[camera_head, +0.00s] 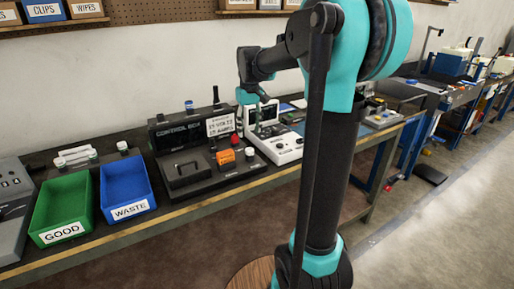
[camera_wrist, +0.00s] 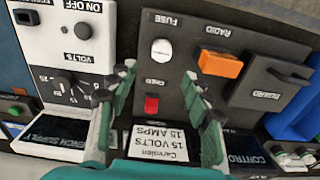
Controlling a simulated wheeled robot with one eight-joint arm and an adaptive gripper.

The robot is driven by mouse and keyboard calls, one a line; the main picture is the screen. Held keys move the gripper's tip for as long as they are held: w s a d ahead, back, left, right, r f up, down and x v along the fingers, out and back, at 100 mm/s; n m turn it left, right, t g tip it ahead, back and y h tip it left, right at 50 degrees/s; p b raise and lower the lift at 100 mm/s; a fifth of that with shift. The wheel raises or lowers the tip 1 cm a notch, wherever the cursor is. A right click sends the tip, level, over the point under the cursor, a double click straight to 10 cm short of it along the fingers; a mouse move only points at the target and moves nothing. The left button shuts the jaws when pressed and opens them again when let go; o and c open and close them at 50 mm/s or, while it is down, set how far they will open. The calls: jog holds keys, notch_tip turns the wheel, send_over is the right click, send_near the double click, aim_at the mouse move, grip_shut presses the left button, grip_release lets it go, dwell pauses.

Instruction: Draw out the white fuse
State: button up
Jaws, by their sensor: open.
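The white fuse (camera_wrist: 161,51) is a round white cap standing in the dark panel of the control box (camera_wrist: 185,122), beside the printed word FUSE. In the head view it shows as a small pale cap (camera_head: 250,152) to the right of the orange radio block. My gripper (camera_wrist: 161,76) is open and empty. In the wrist view its two fingers point toward the panel, one on the left and one on the right of the fuse's column, with their tips lower in the picture than the fuse. I see no contact with the fuse.
A red switch (camera_wrist: 151,105) and an orange radio block (camera_wrist: 220,63) are close to the fuse. A dark guard with a handle (camera_wrist: 280,84) is farther right. The white bench supply (camera_wrist: 75,50) adjoins on the left. Green GOOD (camera_head: 62,205) and blue WASTE (camera_head: 126,188) bins stand on the bench.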

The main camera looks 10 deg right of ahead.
aim_at(250, 149)
jog(key=shift+s+r, duration=0.2)
dwell(0.3)
jog(key=shift+f, duration=4.55)
grip_shut()
jog(key=shift+r, duration=0.15)
jog(key=shift+r, duration=2.85)
